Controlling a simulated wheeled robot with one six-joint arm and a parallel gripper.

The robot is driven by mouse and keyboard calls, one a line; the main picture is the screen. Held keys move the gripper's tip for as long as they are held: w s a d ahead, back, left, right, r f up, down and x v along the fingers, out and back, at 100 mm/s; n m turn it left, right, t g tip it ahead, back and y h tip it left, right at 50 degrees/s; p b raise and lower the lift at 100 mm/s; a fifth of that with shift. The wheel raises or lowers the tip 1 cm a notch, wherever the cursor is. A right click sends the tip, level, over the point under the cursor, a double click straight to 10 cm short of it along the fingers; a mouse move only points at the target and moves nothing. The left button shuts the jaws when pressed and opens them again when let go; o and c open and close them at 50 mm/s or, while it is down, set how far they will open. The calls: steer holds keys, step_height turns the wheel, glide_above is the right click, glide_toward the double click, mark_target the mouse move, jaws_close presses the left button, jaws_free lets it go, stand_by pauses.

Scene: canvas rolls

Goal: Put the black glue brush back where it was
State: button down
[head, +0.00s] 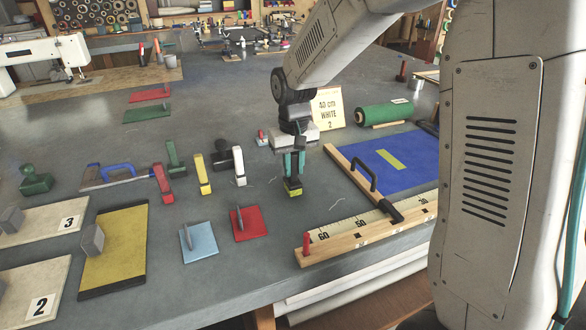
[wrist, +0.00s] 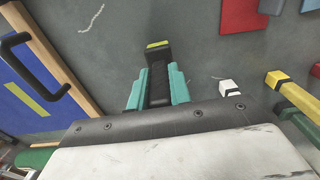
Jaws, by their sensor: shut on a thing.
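The black glue brush (wrist: 158,80) has a black body and a yellow-green end. My gripper (wrist: 157,92) is shut on it, with teal fingers on both sides. In the head view the brush (head: 292,184) hangs upright below my gripper (head: 293,164), yellow-green end down, over grey bench. I cannot tell whether its end touches the bench. To the left stand a white brush (head: 239,168), a yellow brush (head: 202,176), a red brush (head: 162,184) and a green brush (head: 175,160).
A wooden ruler bar (head: 330,247) lies in front. A red pad (head: 248,224) and a light blue pad (head: 198,242) lie front left. Bare bench with faint chalk marks surrounds the brush.

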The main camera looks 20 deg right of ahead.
steer(key=shift+f, duration=0.5)
steer(key=shift+f, duration=0.1)
steer(key=c, duration=1.3)
jaws_free()
step_height(320, 180, up, 12)
steer(key=shift+r, duration=0.2)
steer(key=shift+t, duration=0.6)
steer(key=s+d, duration=0.1)
steer(key=s, duration=0.9)
steer(key=s+d, duration=0.1)
steer(key=s, duration=0.9)
steer(key=s+d, duration=0.1)
steer(key=s, duration=0.8)
steer(key=shift+s+r, duration=0.35)
steer(key=shift+s, duration=0.05)
